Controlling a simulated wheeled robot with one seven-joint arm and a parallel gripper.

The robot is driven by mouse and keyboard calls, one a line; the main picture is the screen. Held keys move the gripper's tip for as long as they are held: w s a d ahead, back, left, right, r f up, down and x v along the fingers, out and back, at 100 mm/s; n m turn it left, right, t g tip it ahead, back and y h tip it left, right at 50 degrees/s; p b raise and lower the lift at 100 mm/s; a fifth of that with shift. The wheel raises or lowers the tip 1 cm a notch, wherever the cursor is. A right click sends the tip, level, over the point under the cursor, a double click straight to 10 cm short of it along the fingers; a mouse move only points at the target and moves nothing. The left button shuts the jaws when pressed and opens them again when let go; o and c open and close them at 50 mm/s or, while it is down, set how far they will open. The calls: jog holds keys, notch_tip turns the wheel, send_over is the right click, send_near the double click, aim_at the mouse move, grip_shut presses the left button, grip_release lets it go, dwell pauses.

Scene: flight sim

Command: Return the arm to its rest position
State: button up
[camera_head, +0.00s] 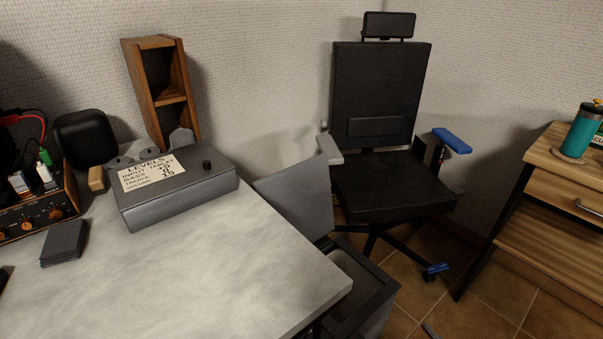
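My gripper is not in view, and I cannot make out my arm in the head view. How the arm is posed and whether the gripper holds anything cannot be seen. The marble-like white table (230,265) fills the lower left. On it stands a grey box (185,203) with a black knob and a pale label (152,173) headed "LEVELS". A dark, flat stack (64,242) lies left of the box. An amplifier-like unit (40,212) with orange-lit knobs and plugged cables stands at the left edge.
A wooden shelf box (163,92) and a black rounded object (85,138) stand at the back. A black office chair (385,185) is beyond the table, near an open grey bin (355,285). A wooden cabinet (560,200) with a teal bottle (580,130) stands right. The table's front is clear.

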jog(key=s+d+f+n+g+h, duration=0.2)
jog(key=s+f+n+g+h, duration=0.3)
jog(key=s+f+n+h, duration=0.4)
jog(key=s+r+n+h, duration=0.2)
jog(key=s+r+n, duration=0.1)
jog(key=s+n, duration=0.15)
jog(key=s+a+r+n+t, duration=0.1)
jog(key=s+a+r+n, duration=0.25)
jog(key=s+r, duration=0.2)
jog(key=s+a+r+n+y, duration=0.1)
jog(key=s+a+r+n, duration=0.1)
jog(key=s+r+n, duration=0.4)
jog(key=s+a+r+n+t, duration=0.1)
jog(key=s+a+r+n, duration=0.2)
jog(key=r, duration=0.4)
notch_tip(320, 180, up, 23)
jog(key=p, duration=2.3)
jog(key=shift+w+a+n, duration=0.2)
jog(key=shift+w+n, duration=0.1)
